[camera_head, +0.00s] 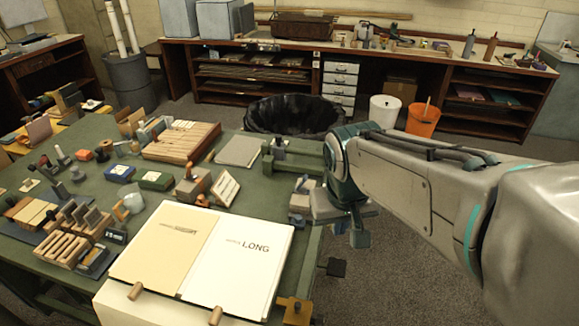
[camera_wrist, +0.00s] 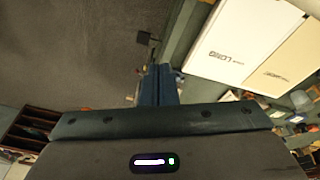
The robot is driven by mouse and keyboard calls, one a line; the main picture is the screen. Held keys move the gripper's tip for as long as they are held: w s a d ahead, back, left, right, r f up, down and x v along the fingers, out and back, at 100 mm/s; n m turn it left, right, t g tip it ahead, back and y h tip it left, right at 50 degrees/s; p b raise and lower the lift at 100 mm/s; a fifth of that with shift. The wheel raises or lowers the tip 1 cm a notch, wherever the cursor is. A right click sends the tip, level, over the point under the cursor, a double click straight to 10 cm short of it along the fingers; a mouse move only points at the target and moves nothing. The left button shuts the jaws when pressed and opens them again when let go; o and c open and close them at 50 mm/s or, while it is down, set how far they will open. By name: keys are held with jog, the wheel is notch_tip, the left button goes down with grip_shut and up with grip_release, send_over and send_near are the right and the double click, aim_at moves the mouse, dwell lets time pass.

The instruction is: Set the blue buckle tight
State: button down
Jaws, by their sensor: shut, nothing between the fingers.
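My gripper (camera_head: 338,212) is at the right edge of the green table in the head view, pointing down beside it. In the wrist view its two blue-grey fingers (camera_wrist: 158,84) are together, with nothing seen between them. A blue-grey fitting (camera_head: 300,198), which looks like the blue buckle, sits on the table edge just left of my gripper. My gripper partly covers it, so I cannot tell whether they touch or whether the buckle is tight or loose. In the wrist view I cannot pick the buckle out clearly.
An open book (camera_head: 190,255) with the word LONG lies near the table's front edge. A brass-coloured fitting (camera_head: 295,311) and a dark pad (camera_head: 336,267) are at that edge. Blocks, combs and small boxes crowd the table's left. Grey floor (camera_head: 420,270) is clear to the right.

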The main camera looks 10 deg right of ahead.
jog(key=w+a+f+h+b, duration=0.1)
jog(key=w+f+h, duration=0.2)
jog(key=w, duration=0.8)
jog(key=w+a+f+h+b, duration=0.1)
jog(key=w+f+h+b, duration=0.2)
jog(key=w, duration=0.8)
jog(key=w+a+f+t+h, duration=0.2)
jog(key=w+a+f+h, duration=0.1)
jog(key=w+a, duration=0.3)
jog(key=w+a+f+n+t+h, duration=0.1)
jog(key=w+a+f+h, duration=0.1)
jog(key=w+a+f, duration=0.3)
jog(key=w, duration=0.3)
jog(key=shift+a+f+t+h+b, duration=0.3)
jog(key=shift+a+t+h, duration=0.1)
jog(key=shift+d, duration=0.1)
